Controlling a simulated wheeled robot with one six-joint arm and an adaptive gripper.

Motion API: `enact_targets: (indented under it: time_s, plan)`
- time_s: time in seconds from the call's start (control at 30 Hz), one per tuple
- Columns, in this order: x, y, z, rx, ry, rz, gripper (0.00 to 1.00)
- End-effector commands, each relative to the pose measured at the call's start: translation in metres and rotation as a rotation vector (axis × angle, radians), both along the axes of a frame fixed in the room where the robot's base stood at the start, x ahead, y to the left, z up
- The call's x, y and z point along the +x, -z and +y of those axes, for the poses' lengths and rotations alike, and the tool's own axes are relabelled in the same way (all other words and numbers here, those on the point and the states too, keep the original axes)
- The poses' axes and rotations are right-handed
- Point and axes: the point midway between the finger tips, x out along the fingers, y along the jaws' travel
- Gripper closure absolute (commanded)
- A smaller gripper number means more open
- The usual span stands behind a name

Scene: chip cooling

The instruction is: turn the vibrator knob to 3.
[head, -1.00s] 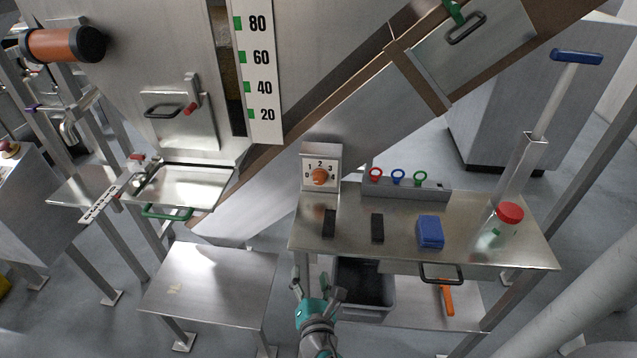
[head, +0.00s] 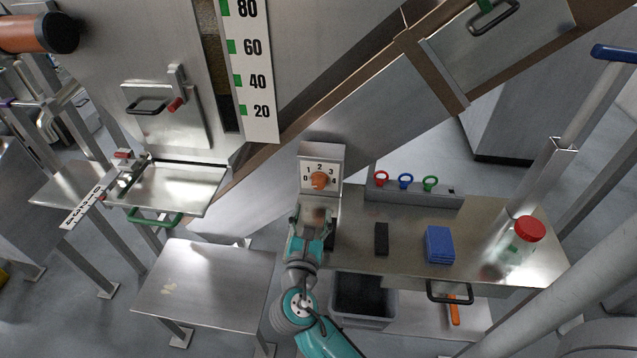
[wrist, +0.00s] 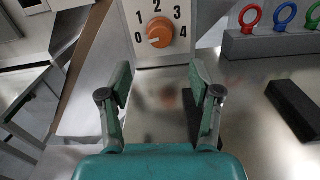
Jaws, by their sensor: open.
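The vibrator knob (head: 319,180) is an orange dial on a white plate numbered 0 to 4, on the front of a grey box (head: 322,153) at the table's back left. In the wrist view the knob (wrist: 159,32) shows at the top centre; a paler end points to the lower left, near the 0. Which end is its pointer I cannot tell for sure. My gripper (head: 313,215) is open and empty, in front of and below the knob, over the table's left edge. In the wrist view its two fingers (wrist: 162,85) stand apart, with the knob beyond them.
A rack with red, blue and green rings (head: 405,182) stands right of the dial box. Black blocks (head: 381,239), a blue block (head: 439,244) and a red-lidded jar (head: 522,238) are on the steel table (head: 480,215). A chute slopes behind the box.

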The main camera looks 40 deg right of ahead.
Motion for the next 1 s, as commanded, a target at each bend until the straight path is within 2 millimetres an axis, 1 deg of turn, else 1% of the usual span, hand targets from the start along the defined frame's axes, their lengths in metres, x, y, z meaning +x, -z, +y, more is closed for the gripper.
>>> enact_targets:
  time_s: [0.3,0.5,0.7,1.0]
  plan:
    - [0.033,0.0,-0.044,0.002,0.004,-0.002,0.37]
    - [0.05,-0.001,-0.065,0.001,0.001,-0.002,0.37]
    - [0.058,0.0,-0.075,0.002,-0.001,-0.002,0.37]
    - [0.059,0.0,-0.076,0.002,-0.001,-0.002,0.37]
